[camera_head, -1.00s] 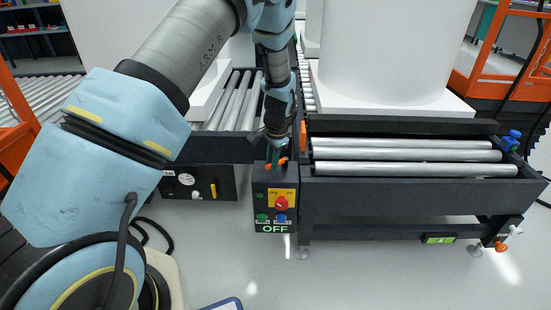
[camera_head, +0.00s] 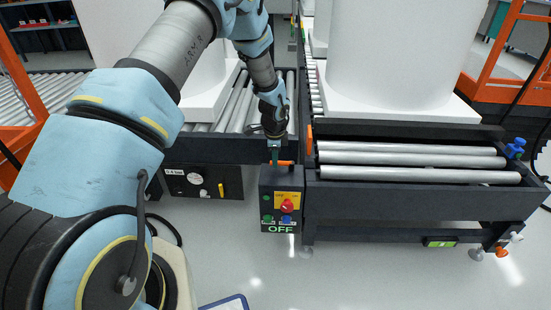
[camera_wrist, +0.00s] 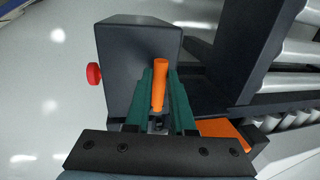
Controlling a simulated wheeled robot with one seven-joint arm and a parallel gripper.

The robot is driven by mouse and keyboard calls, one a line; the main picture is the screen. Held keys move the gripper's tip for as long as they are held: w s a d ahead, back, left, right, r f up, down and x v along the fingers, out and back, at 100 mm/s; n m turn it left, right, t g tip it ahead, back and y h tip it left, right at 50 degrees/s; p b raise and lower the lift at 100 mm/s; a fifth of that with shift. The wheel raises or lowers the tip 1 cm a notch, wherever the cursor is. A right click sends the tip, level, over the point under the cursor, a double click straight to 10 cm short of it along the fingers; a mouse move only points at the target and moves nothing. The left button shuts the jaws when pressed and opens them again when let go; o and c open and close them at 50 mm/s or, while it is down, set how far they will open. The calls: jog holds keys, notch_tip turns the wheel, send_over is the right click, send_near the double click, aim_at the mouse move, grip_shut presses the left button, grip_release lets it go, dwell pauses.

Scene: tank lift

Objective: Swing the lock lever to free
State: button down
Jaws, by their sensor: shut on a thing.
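The lock lever is a short orange bar (camera_head: 285,163) on top of the dark control box (camera_head: 281,211), seen at the middle of the head view. In the wrist view the orange lever (camera_wrist: 159,85) lies between the two green fingers, over the box's dark top (camera_wrist: 140,38). My gripper (camera_head: 274,158) comes down from above on the box top; its fingers (camera_wrist: 160,78) are shut on the lever, one on each side. The lever's lower end is partly hidden by the gripper. In the head view the fingers hide the lever's left part.
The box front has a red knob (camera_head: 287,204), coloured buttons and a lit OFF sign (camera_head: 281,229). A roller conveyor (camera_head: 412,160) stands close on the right, another (camera_head: 233,105) behind left. A large white tank (camera_head: 398,50) stands behind. Open floor (camera_head: 350,275) lies in front.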

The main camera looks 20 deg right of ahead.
aim_at(275, 174)
dwell(0.4)
jog(key=c, duration=0.8)
grip_release()
jog(key=shift+o, duration=0.2)
notch_tip(275, 174, up, 11)
jog(key=s, duration=0.1)
jog(key=shift+s+a+f+p, duration=0.2)
jog(key=shift+s+a+p, duration=0.2)
jog(key=shift+a, duration=0.05)
